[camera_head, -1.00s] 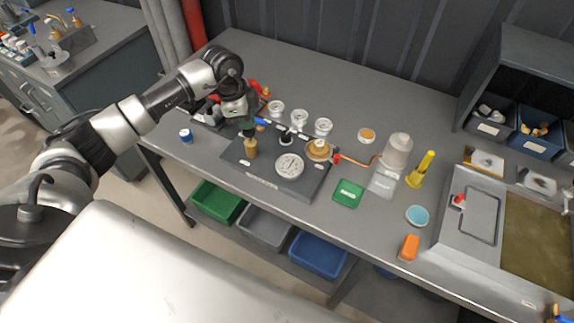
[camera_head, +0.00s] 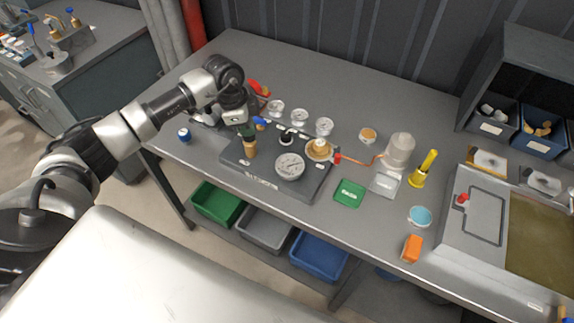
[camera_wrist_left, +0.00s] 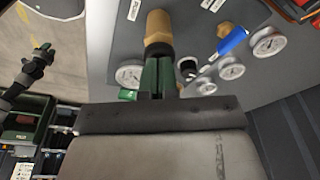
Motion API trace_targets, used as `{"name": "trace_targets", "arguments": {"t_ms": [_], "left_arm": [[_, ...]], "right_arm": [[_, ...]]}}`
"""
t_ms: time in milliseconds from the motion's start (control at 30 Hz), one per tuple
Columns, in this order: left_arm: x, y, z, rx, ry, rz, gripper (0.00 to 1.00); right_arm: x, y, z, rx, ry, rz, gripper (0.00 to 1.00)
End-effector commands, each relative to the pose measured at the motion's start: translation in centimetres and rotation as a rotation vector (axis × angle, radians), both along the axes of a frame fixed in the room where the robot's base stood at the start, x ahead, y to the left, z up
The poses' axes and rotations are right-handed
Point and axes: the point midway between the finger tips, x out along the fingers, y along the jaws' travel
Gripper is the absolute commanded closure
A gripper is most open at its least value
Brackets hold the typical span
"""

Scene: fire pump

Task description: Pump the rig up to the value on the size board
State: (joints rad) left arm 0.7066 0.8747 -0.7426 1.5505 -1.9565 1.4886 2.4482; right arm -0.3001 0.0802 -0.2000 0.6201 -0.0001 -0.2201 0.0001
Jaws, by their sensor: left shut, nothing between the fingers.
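The rig is a dark plate (camera_head: 235,158) on the grey bench with a brass upright cylinder (camera_head: 250,149), a white round gauge (camera_head: 290,167) and a brass round fitting (camera_head: 319,149). My left gripper (camera_head: 246,133) is shut and empty, its green fingertips right at the top of the brass cylinder. In the left wrist view the shut green fingers (camera_wrist_left: 157,77) point at the brass cylinder (camera_wrist_left: 159,30); whether they touch it I cannot tell. A blue lever (camera_wrist_left: 232,41) lies beside them. What seems to be my right gripper (camera_wrist_left: 44,50) shows small at the left. I cannot make out a size board.
Three small gauges (camera_head: 299,117) stand behind the rig. To its right are a green card (camera_head: 349,193), a clear cup (camera_head: 400,150), a yellow tool (camera_head: 423,168) and an orange block (camera_head: 412,248). A blue-capped item (camera_head: 184,135) stands left.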

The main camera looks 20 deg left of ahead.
Motion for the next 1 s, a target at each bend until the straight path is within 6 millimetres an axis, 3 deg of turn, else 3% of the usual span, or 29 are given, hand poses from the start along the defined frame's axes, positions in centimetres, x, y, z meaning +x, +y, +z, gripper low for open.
{"name": "trace_targets", "arguments": {"t_ms": [500, 1000], "left_arm": [[-0.1, 0.0, 3.1, 0.001, 0.005, -0.001, 1.0], [-0.1, 0.0, 3.2, 0.0, 0.002, 0.0, 1.0]], "right_arm": [[0.0, 0.0, 3.0, 0.0, 0.0, 0.0, 0.61], [0.0, 0.0, 2.9, 0.0, 0.0, 0.0, 0.61]]}}
